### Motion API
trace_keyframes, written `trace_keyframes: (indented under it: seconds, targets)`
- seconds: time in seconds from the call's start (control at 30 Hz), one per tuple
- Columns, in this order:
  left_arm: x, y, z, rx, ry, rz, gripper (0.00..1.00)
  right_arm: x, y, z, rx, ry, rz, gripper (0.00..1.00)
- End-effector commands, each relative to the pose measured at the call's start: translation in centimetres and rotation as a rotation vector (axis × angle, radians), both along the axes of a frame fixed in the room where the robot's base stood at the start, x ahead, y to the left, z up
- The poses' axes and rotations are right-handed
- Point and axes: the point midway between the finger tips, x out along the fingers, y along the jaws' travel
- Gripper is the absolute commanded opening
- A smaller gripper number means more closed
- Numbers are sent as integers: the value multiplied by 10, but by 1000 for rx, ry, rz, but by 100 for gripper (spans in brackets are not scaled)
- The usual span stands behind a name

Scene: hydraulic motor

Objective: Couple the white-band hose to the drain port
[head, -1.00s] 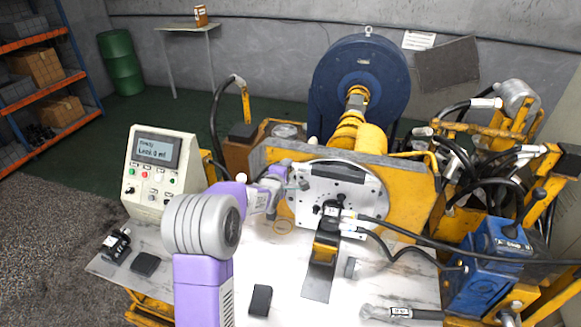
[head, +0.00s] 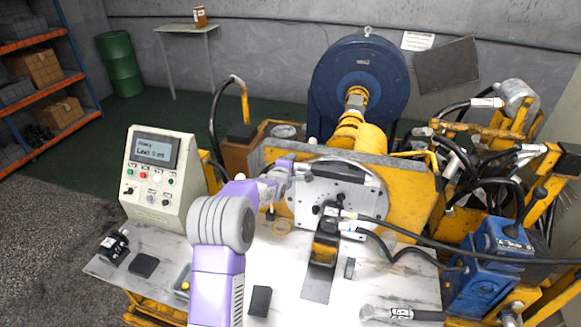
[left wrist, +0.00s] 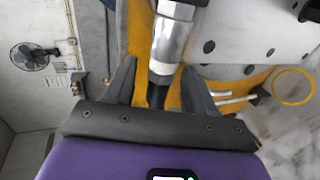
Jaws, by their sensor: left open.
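My left arm reaches in from the bottom of the head view, and its gripper (head: 290,168) is at the upper left of the round grey motor plate (head: 345,195). In the left wrist view the gripper (left wrist: 160,85) is open. A silver cylindrical fitting (left wrist: 172,45) with a dark lower end lies between its fingers, with gaps on both sides. I cannot tell which is the white-band hose or where the drain port is. My right gripper is not in view.
A test box with a screen (head: 157,175) stands at the left of the white table (head: 285,270). A blue unit (head: 495,265) and hoses crowd the right. A loose fitting (head: 400,314) lies at the front.

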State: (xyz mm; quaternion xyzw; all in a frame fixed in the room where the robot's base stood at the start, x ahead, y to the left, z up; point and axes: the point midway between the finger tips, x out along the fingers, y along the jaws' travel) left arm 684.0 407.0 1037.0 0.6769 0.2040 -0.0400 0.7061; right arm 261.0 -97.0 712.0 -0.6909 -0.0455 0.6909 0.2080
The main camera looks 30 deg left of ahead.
Motion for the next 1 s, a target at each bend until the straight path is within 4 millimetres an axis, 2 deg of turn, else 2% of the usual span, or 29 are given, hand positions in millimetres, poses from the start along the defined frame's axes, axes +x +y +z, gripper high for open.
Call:
trace_keyframes:
  seconds: [0.77,1.0]
  targets:
    - [0,0,0,0,-1,0,55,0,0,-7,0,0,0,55]
    - [0,0,0,0,-1,0,20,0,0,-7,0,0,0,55]
